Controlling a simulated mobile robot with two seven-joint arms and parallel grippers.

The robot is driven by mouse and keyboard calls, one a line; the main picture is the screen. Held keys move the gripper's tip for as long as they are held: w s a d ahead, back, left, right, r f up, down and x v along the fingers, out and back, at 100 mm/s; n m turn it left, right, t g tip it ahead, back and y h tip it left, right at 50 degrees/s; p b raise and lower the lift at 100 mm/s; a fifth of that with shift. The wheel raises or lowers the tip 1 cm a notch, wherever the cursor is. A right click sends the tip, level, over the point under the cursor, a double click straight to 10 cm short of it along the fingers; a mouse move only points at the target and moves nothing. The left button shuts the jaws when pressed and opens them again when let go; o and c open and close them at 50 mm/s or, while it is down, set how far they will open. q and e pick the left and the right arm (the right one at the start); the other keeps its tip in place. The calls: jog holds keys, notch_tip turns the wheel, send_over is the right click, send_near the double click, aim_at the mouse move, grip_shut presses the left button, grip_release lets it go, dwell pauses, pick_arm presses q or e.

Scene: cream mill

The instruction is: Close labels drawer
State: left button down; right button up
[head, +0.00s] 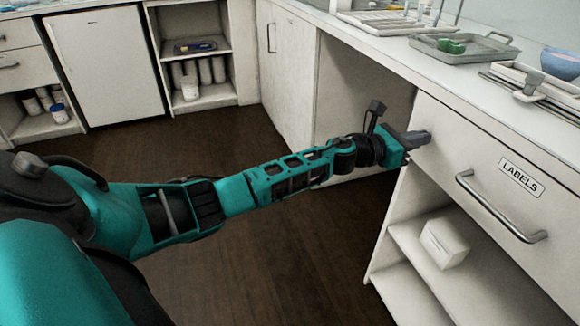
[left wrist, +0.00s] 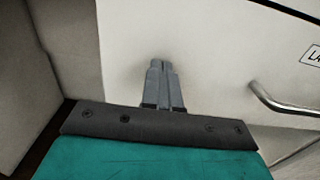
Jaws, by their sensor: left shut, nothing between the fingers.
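The labels drawer (head: 462,140) is at the right in the head view, with a white front, a "LABELS" tag (head: 521,177) and a metal bar handle (head: 500,207). Its front looks about flush with the cabinet, though I cannot tell if a small gap is left. My left gripper (head: 424,137) is shut and empty, its fingertips at the drawer front's left part, left of the handle. In the left wrist view the shut fingers (left wrist: 160,68) point at the white drawer front (left wrist: 215,60), touching or very near it. The handle (left wrist: 285,103) shows at right. My right gripper is not in view.
A worktop (head: 400,55) above the drawer holds a grey tray (head: 462,48), a blue bowl (head: 560,63) and a rack. Below the drawer are open shelves with a white box (head: 443,243). The dark floor (head: 290,240) is clear.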

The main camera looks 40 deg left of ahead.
pick_arm(q)
jog(key=shift+w+d+r, duration=0.1)
jog(key=shift+w+r, duration=0.1)
jog(key=shift+w, duration=0.05)
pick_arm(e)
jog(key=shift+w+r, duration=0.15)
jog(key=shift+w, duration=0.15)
pick_arm(q)
jog(key=shift+r, duration=0.15)
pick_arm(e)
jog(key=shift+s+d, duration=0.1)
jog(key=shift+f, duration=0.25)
